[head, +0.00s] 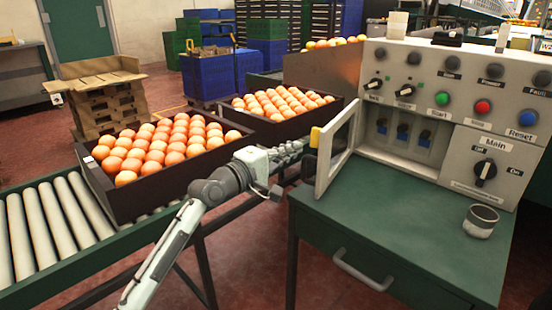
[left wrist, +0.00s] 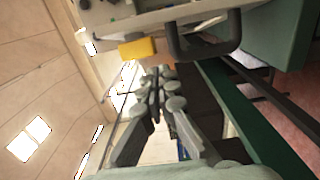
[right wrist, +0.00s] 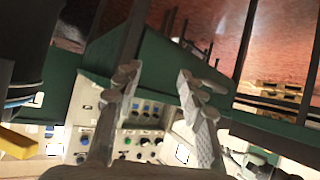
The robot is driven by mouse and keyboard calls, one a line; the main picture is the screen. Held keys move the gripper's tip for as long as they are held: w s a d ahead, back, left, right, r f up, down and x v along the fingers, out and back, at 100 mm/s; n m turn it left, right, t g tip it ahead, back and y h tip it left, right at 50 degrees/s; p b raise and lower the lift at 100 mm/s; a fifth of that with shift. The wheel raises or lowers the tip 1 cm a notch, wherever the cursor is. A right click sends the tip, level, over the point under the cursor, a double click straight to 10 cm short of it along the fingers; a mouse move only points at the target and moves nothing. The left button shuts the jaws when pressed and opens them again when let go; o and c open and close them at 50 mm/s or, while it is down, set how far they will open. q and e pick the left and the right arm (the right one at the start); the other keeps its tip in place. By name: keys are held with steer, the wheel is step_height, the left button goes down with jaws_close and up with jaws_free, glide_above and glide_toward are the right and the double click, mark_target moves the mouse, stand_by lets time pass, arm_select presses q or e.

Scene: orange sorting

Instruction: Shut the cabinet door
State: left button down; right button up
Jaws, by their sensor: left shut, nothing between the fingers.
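The cabinet door (head: 337,150) is a pale panel standing open, swung out at the left of the grey control cabinet (head: 408,168). A yellow piece (head: 315,137) and a dark handle (head: 308,166) are on its outer side; the yellow piece (left wrist: 137,48) and handle (left wrist: 205,48) also show in the left wrist view. My left gripper (head: 297,149) is shut and empty, just left of the door; contact cannot be told. My right gripper (right wrist: 156,82) is open and empty in the right wrist view, with the control panel (right wrist: 125,138) seen behind its fingers. It is not in the head view.
The cabinet stands on a green table (head: 400,225) with a drawer handle (head: 362,270). A grey cup (head: 481,220) stands at the table's right. Dark crates of oranges (head: 150,192) (head: 278,130) sit on the roller conveyor (head: 40,225) at left, close to my left arm.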

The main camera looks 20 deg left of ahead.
mark_target(331, 143)
arm_select(q)
steer(key=shift+s+d, duration=0.15)
steer(key=shift+d, duration=0.85)
steer(key=shift+s+d, duration=0.1)
steer(key=shift+d, duration=0.9)
arm_select(e)
steer(key=shift+s+d+f+g, duration=0.4)
steer(key=shift+s+d+f, duration=0.05)
steer(key=shift+d+f, duration=0.2)
